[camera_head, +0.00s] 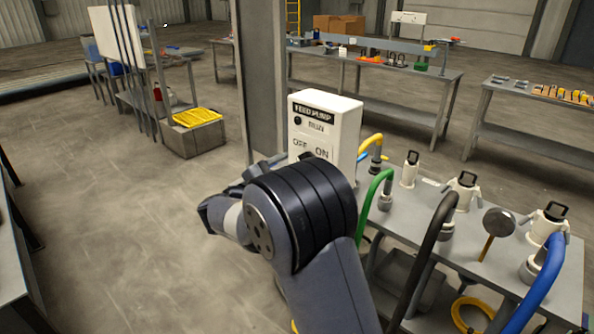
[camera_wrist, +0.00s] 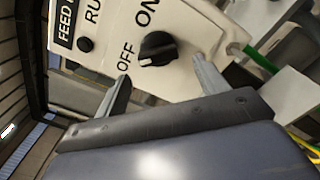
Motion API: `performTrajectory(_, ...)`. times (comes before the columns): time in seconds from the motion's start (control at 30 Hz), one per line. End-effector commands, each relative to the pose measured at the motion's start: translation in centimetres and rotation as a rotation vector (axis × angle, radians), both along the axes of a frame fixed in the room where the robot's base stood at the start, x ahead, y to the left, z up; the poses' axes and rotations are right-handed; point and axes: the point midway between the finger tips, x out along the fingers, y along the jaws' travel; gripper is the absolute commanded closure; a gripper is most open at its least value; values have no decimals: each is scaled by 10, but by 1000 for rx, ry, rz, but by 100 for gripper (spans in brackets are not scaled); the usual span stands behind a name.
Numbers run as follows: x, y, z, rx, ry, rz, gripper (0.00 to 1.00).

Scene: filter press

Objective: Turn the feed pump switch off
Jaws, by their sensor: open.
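The black rotary switch knob (camera_wrist: 157,48) sits beside the OFF and ON labels. A small pale mark shows at its lower-left edge, on the OFF side; I cannot be sure it is the pointer. My gripper (camera_wrist: 160,66) is open, its fingers spread to either side of the knob, with no clear contact. In the head view my arm hides most of the knob.
A dark round RUN lamp (camera_wrist: 85,45) sits on the box. Green (camera_head: 372,200), black and blue (camera_head: 540,285) hoses rise along the bench (camera_head: 410,215), which also carries several white fittings. Open floor (camera_head: 110,240) lies left of my arm.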

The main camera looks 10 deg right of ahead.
Motion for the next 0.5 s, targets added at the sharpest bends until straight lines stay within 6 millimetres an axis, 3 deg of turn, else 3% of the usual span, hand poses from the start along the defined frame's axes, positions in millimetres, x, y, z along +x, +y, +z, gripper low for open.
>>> performTrajectory(0.23,-29,41,-1,0,0,4,31)
performTrajectory(0.5,-42,57,-1,-1,2,0,31)
